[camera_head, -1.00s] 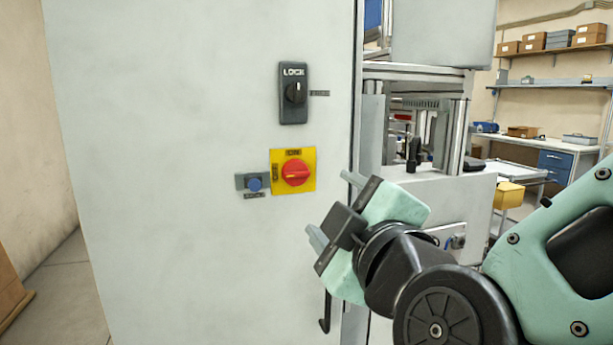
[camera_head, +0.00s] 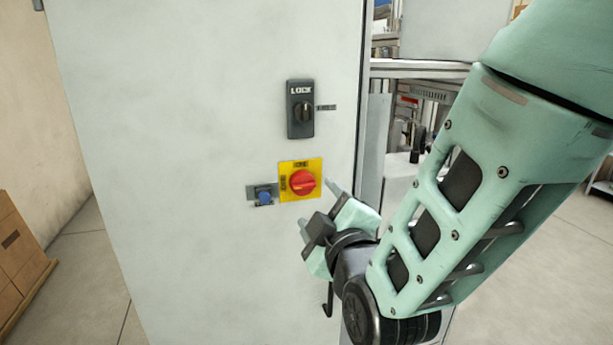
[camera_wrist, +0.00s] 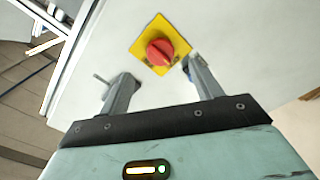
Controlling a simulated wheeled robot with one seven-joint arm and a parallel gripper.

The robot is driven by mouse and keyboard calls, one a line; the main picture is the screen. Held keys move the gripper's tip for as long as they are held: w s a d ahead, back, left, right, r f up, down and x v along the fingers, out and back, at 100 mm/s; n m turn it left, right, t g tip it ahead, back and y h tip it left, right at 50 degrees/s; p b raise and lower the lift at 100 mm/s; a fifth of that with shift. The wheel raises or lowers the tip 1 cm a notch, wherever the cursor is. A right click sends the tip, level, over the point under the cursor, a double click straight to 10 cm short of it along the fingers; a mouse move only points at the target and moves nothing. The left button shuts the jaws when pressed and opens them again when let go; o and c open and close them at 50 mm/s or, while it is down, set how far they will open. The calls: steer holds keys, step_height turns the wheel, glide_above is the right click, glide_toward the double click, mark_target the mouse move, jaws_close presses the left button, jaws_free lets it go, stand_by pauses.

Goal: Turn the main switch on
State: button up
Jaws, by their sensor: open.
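The main switch is a red rotary knob (camera_head: 303,182) on a yellow square plate (camera_head: 287,196), fixed to a pale grey cabinet door (camera_head: 190,150). In the wrist view the red knob (camera_wrist: 160,52) lies beyond the fingertips, between the two fingers' lines. My gripper (camera_head: 316,206) is open and empty, just below and right of the knob in the head view. In the wrist view its fingers (camera_wrist: 152,72) stand wide apart. There is a gap between the knob and the fingers; I see no contact.
A black LOCK switch (camera_head: 300,109) sits above the yellow plate. A small blue button (camera_head: 264,197) on a grey plate is just left of it. A black door handle (camera_head: 328,300) hangs below my gripper. Cardboard boxes (camera_head: 20,255) stand on the floor at left.

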mark_target(306, 188)
steer(key=p+x, duration=0.1)
steer(key=x, duration=0.7)
steer(key=shift+p, duration=0.4)
steer(key=shift+s, duration=0.1)
steer(key=c, duration=1)
